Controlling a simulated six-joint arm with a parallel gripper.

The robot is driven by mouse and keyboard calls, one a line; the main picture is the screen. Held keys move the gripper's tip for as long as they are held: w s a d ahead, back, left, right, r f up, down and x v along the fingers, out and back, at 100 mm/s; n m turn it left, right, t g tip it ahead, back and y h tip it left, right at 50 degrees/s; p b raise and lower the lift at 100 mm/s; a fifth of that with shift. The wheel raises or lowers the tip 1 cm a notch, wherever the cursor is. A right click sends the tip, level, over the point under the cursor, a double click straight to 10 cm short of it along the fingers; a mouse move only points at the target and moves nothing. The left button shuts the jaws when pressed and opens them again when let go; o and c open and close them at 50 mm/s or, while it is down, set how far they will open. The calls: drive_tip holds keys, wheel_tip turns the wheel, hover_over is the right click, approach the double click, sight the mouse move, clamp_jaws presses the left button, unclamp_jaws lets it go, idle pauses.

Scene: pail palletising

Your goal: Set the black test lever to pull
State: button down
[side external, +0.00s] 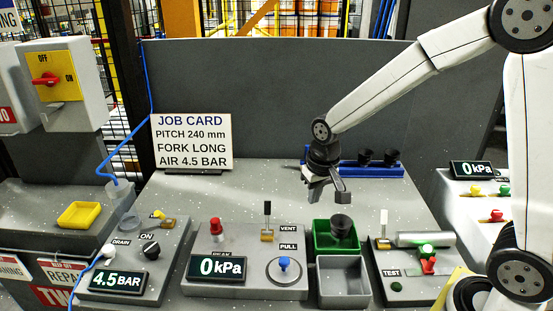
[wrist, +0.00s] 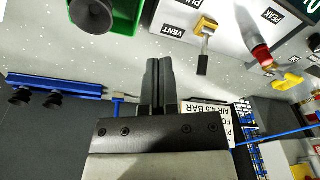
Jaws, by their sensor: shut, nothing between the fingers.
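The black test lever (side external: 267,208) rises from a brass block on the grey console, beside the VENT and PULL labels. It looks roughly upright in the side view; whether it leans to VENT is hard to tell. In the wrist view the black handle (wrist: 203,62) lies to the right of my fingers, near the VENT label (wrist: 187,29). My gripper (side external: 328,192) hangs above the table, behind and to the right of the lever. In the wrist view my gripper's fingers (wrist: 158,75) are together and empty, apart from the lever.
A green bin (side external: 322,240) holding a black suction cup and a grey bin (side external: 343,280) stand right of the console. A red knob (side external: 215,229) and blue button (side external: 284,264) flank the lever. A white-handled lever (side external: 383,217) stands farther right. A blue rack (side external: 370,169) lies behind my gripper.

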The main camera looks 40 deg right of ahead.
sight(267, 216)
drive_tip(key=w+d+r+m+g, duration=0.1)
drive_tip(key=w+m, duration=0.6)
drive_tip(key=w, duration=1)
drive_tip(key=shift+d+r+m+g, duration=0.3)
drive_tip(key=shift+d+r+g, duration=0.15)
drive_tip(key=shift+g, duration=0.25)
drive_tip(key=shift+f, duration=0.1)
wheel_tip(267, 216, down, 10)
drive_tip(key=shift+s+a+r, duration=0.45)
drive_tip(key=shift+s+a, duration=0.25)
drive_tip(key=shift+a, duration=0.1)
drive_tip(key=shift+s+a+r, duration=0.45)
drive_tip(key=shift+s+a, duration=0.2)
drive_tip(key=shift+a, duration=0.1)
